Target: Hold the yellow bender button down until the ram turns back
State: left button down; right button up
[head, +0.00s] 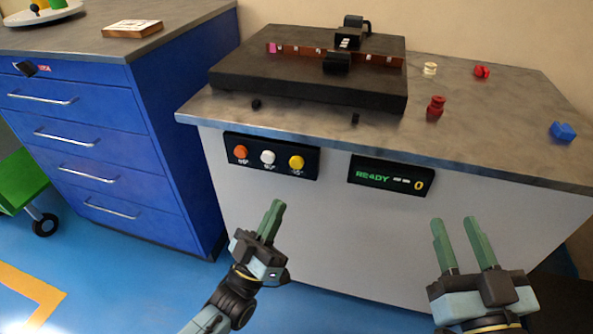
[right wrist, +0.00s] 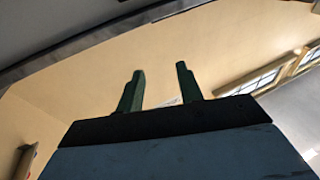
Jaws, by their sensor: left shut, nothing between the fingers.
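The yellow button (head: 296,162) is the rightmost of three on a black panel (head: 250,168) on the cabinet front, beside a white button (head: 267,157) and an orange button (head: 240,151). My left gripper (head: 274,208) is shut and empty, below and left of the yellow button and apart from it in the picture. The bender (head: 300,85) stands on the worktop with a copper-coloured bar (head: 300,50) across it and a black ram block (head: 337,63). A display (head: 391,176) reads READY and 0. My right gripper (head: 459,231) is open and empty; its fingers also show in the right wrist view (right wrist: 160,90).
On the worktop's right lie a cream part (head: 430,68), a red part (head: 436,106), another red part (head: 482,71) and a blue part (head: 562,131). A blue drawer cabinet (head: 90,150) stands at left. The floor before the cabinet is clear.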

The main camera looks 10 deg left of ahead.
pick_arm(q)
jog(key=shift+s+r, duration=0.15)
jog(key=shift+r, duration=0.15)
pick_arm(e)
jog(key=shift+s+r, duration=0.2)
jog(key=shift+r, duration=0.3)
